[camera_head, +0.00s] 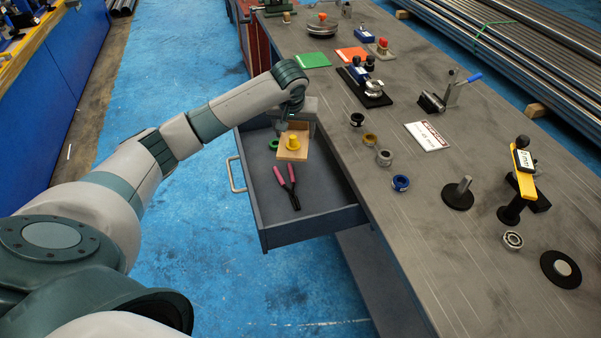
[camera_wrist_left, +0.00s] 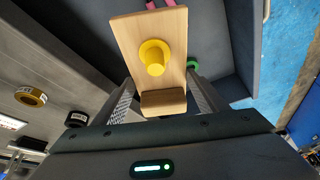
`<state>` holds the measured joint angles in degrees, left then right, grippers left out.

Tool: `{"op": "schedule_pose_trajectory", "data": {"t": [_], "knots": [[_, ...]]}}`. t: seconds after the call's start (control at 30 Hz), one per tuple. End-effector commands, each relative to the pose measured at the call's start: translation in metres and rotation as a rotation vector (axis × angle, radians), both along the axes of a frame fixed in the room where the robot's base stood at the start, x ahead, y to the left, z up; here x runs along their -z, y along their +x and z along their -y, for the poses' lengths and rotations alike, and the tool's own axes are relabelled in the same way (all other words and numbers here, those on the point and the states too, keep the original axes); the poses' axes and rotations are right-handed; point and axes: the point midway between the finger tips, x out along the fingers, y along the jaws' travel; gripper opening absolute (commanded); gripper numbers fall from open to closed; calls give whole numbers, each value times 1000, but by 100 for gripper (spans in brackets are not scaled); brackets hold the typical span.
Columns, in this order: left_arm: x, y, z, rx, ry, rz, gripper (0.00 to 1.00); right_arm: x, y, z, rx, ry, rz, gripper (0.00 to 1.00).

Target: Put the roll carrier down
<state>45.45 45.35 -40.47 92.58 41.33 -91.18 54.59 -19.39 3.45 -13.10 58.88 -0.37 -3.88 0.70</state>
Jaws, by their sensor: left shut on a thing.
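The roll carrier (camera_head: 291,151) is a light wooden board with a yellow peg (camera_head: 292,141) and a raised wooden block (camera_wrist_left: 163,102) at one end. My left gripper (camera_head: 296,122) is shut on that block, with a finger on each side in the left wrist view. The carrier is inside the open drawer (camera_head: 310,226), toward its far end. I cannot tell whether it touches the drawer floor. The peg carries no roll. My right gripper is not in view.
A green ring (camera_head: 273,144) lies beside the carrier in the drawer, and pink-handled pliers (camera_head: 288,186) lie nearer me. On the workbench (camera_head: 440,250), several tape rolls stand along the drawer side, including a blue one (camera_head: 401,183).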

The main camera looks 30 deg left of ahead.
Motion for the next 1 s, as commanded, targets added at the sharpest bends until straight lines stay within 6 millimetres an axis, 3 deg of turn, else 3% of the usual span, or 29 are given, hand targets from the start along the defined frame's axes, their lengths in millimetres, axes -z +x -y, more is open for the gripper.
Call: {"op": "schedule_pose_trajectory", "data": {"t": [0.43, 0.8, 1.0], "knots": [[4, 0, -2, -2, 0, -1, 41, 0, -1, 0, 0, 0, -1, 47], [53, -1, -1, -2, 0, -2, 41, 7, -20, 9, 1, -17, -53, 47], [64, 0, -1, -1, 0, 0, 41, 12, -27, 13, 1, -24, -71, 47]]}}
